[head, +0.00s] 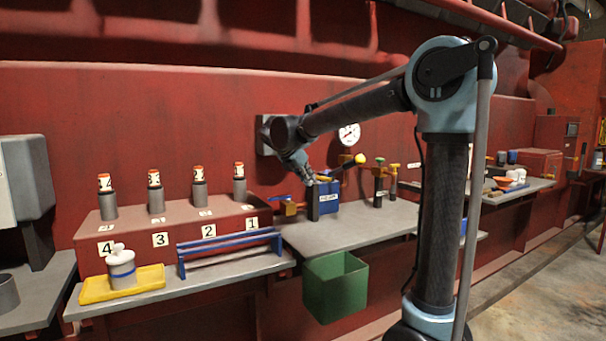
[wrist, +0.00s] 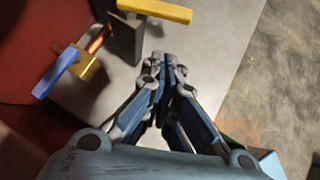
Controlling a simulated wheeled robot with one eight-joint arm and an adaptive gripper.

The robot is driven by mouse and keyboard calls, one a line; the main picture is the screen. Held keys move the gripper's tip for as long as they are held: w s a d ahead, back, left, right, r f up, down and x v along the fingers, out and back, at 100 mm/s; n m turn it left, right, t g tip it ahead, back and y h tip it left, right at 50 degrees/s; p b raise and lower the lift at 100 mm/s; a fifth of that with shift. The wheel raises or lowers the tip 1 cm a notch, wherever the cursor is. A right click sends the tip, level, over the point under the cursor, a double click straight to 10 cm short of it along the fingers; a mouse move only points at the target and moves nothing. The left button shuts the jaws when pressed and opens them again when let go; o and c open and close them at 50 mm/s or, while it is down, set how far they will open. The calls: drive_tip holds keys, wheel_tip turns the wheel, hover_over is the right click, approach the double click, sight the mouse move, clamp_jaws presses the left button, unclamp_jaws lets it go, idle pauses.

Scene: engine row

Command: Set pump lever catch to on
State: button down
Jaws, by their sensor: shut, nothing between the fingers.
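My gripper (head: 311,181) is shut and empty, pointing down above the right-hand bench beside the pump fittings. In the wrist view its fingertips (wrist: 165,60) are together over bare grey bench top. A dark upright post (wrist: 125,38) stands just up and left of them, with a yellow bar (wrist: 155,10) across its top. The post (head: 312,204) shows below the gripper in the head view, in front of a labelled blue box (head: 329,195). A lever with a yellow knob (head: 360,158) slants up to the right behind it. I cannot tell which part is the catch or its setting.
A blue valve handle (wrist: 56,72) on a brass body (wrist: 80,62) sits left of the post. More valves (head: 379,182) stand to the right. A green bin (head: 335,287) hangs at the bench front. The grey bench top (head: 360,225) is mostly clear.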

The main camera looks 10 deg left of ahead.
sight(321, 178)
drive_tip(key=shift+w+d+f, duration=0.25)
drive_tip(key=shift+w+d, duration=0.25)
drive_tip(key=shift+w, duration=0.3)
drive_tip(key=shift+w+d+f, duration=0.3)
drive_tip(key=shift+w+d, duration=0.25)
drive_tip(key=shift+w, duration=0.2)
drive_tip(key=shift+w+d+f, duration=0.25)
drive_tip(key=shift+w+d, duration=0.25)
drive_tip(key=shift+w, duration=0.3)
drive_tip(key=shift+s+a, duration=0.1)
